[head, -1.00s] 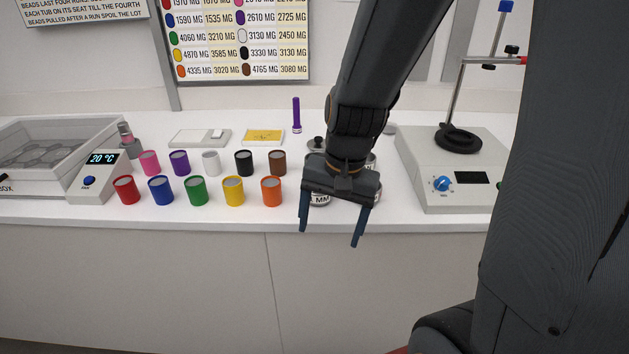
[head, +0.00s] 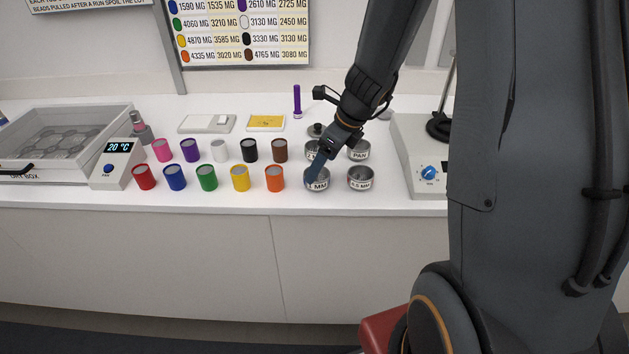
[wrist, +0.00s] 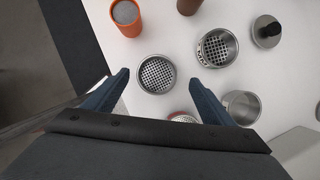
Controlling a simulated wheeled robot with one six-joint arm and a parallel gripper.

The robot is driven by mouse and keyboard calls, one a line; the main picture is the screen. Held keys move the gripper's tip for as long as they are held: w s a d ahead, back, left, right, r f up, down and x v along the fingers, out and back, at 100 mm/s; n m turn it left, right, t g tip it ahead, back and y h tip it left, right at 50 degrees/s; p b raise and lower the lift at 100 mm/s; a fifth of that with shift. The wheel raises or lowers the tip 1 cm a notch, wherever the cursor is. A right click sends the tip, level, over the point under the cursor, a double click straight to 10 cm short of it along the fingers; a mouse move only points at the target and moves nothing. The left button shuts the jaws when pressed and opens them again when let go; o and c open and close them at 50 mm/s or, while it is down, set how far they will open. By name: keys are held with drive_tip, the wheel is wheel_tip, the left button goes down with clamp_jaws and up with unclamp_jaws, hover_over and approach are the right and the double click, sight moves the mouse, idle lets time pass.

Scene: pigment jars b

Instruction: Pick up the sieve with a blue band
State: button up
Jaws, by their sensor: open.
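Several small metal sieves stand on the counter, and I cannot make out a blue band on any of them. The sieve marked 1 MM (head: 318,185) is front left of the group; it also shows in the wrist view (wrist: 157,75) with its perforated mesh facing up. My gripper (wrist: 159,77) is open and empty, its blue fingertips appearing either side of that sieve in the wrist view. In the head view a finger overlaps the 1 MM sieve; whether they touch is unclear. The 0.5 MM sieve (head: 360,179) shows a reddish band in the wrist view (wrist: 182,118), partly hidden by my gripper.
Behind stand the 2 MM sieve (head: 311,152), partly hidden by my arm, the pan (head: 358,153) and a dark-knobbed lid (head: 317,130). The orange jar (head: 274,178) and brown jar (head: 280,150) are close on the left. A device with a stand (head: 420,160) is right.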

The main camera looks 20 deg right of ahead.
sight(317, 179)
drive_tip(key=shift+x, duration=2.35)
drive_tip(key=shift+s+a, duration=0.1)
drive_tip(key=shift+s, duration=0.1)
drive_tip(key=c, duration=1.2)
